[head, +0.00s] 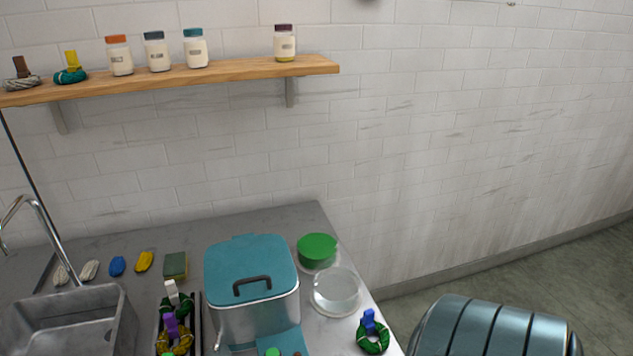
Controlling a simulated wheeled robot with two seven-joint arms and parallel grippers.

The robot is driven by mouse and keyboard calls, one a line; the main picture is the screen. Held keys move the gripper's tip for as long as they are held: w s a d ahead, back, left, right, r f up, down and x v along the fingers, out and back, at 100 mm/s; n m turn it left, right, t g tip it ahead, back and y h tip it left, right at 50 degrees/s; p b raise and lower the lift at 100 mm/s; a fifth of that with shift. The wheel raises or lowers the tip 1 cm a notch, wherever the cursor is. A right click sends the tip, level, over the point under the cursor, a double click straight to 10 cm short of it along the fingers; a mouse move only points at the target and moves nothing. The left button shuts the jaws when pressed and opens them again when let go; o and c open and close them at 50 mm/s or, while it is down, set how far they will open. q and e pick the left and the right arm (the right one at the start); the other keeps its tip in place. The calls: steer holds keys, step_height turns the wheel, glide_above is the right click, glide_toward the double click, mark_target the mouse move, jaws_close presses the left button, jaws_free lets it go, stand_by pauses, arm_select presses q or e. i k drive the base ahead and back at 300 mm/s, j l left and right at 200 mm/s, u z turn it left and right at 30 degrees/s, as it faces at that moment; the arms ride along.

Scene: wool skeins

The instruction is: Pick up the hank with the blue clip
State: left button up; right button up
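A dark green hank (374,341) with a blue clip (368,320) standing up from it lies at the right front edge of the grey counter. It sits just in front of the clear round container. Neither of my grippers shows in the head view.
A teal-lidded bin (252,270) stands mid-counter, left of a green-lidded container (318,250) and a clear container (337,291). A dark tray (196,330) holds hanks with white and purple clips. The sink (70,318) is at left; a shelf (240,72) with jars hangs above.

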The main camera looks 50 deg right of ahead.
mark_target(368, 326)
steer(key=l+z, duration=0.1)
steer(key=z, duration=0.35)
steer(key=i+z, duration=0.1)
steer(key=z, duration=0.35)
steer(key=i+z, duration=0.1)
steer(key=z, duration=0.75)
steer(key=i+z, duration=0.15)
steer(key=z, duration=0.3)
steer(key=l+u, duration=0.15)
steer(key=k+l, duration=0.05)
